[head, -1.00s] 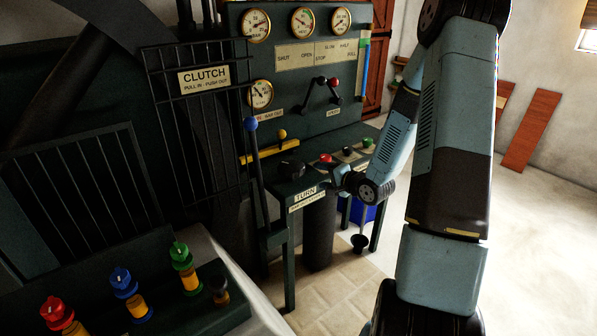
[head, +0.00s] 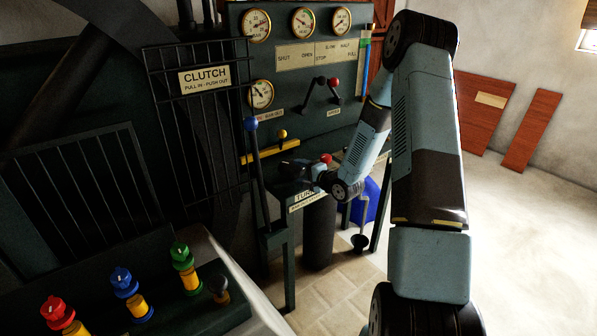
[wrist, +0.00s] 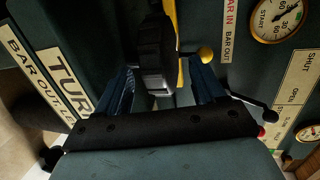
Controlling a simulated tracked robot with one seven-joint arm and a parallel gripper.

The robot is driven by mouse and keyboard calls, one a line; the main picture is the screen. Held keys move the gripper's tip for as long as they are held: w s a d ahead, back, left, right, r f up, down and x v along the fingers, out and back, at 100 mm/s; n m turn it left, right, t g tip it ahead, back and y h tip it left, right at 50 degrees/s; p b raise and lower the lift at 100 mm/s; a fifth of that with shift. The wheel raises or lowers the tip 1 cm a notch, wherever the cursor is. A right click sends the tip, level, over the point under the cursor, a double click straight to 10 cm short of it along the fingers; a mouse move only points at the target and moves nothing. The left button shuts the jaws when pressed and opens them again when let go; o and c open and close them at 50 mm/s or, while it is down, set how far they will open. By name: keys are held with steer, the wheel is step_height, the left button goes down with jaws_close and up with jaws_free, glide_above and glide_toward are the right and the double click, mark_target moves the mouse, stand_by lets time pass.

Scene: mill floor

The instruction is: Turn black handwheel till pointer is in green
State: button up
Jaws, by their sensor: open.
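The black handwheel (wrist: 150,48) shows in the wrist view between the two blue fingers of my gripper (wrist: 163,78). The fingers are open, one on each side of it, with a gap visible. In the head view my gripper (head: 305,177) is over the shelf by the TURN plate (head: 306,197) and hides most of the wheel. The top middle gauge (head: 303,22) has coloured marks on its dial, green among them; its pointer is too small to read surely.
A blue-knobbed lever (head: 251,124) stands left of my gripper. A yellow bar (head: 268,153) with a yellow knob (wrist: 205,54) lies close behind the wheel. A red button (head: 326,158) is near my wrist. Red, blue and green valves stand at lower left.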

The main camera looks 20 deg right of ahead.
steer(key=shift+x, duration=1.55)
steer(key=shift+c, duration=0.4)
steer(key=c, duration=0.9)
steer(key=shift+d, duration=0.15)
